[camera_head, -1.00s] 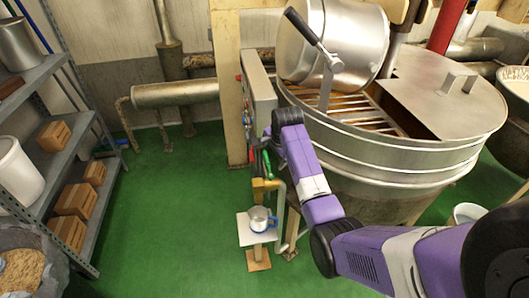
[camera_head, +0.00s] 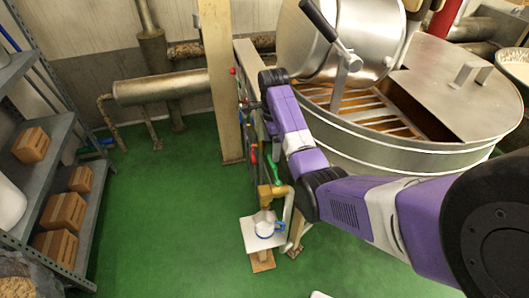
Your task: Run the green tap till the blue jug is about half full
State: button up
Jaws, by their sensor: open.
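The blue jug (camera_head: 265,229), pale with a blue handle on its right, stands upright on a small white stand (camera_head: 250,240). The brass spout (camera_head: 268,194) of the tap is right above it and hides part of its mouth. I cannot make out a water stream or the level inside. The green tap handle (camera_head: 273,171) is a slanted lever above the spout. My gripper (camera_head: 271,138) is a small dark shape just above the green handle, partly hidden by my purple arm. It is open; whether it touches the handle cannot be told.
A red handle (camera_head: 253,156) is just left of the green one, on the control panel's side. The large steel kettle (camera_head: 400,150) fills the right, behind my arm. A shelf with boxes (camera_head: 60,211) stands at the left. The green floor (camera_head: 165,220) between is clear.

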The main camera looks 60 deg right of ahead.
aim_at(270, 161)
jog(key=shift+w+f, duration=0.15)
jog(key=shift+f, duration=0.25)
jog(key=shift+f+p, duration=0.3)
jog(key=shift+f, duration=3.2)
grip_shut()
